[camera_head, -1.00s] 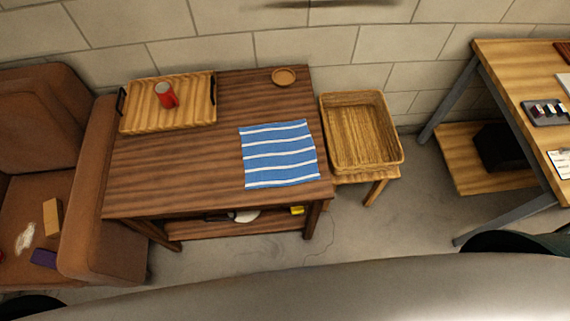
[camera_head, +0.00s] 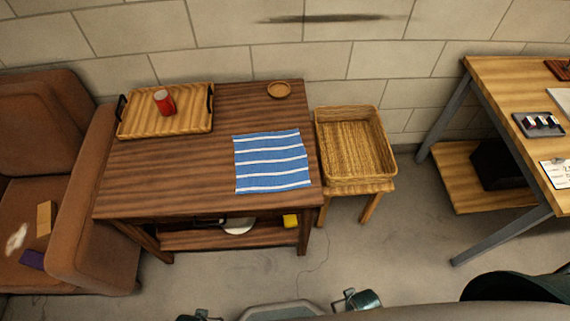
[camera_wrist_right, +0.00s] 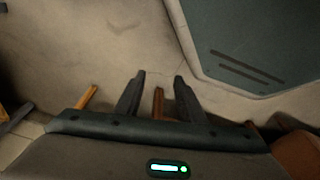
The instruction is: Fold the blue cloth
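The blue cloth (camera_head: 271,162) with white stripes lies flat and spread out on the dark wooden table (camera_head: 160,185) in the head view, near the table's right front corner. It looks unfolded, with slightly wavy edges. My right gripper (camera_wrist_right: 159,76) shows in the right wrist view with its two fingers apart and nothing between them. It hangs over the bare floor, away from the cloth, and the cloth is not in that view.
On the table, a wooden tray (camera_head: 185,124) holds a red can (camera_head: 164,102), and a small brown dish (camera_head: 279,90) stands at the back. A wicker basket (camera_head: 384,160) sits on a stool to the right. A brown armchair (camera_head: 85,225) is at the left.

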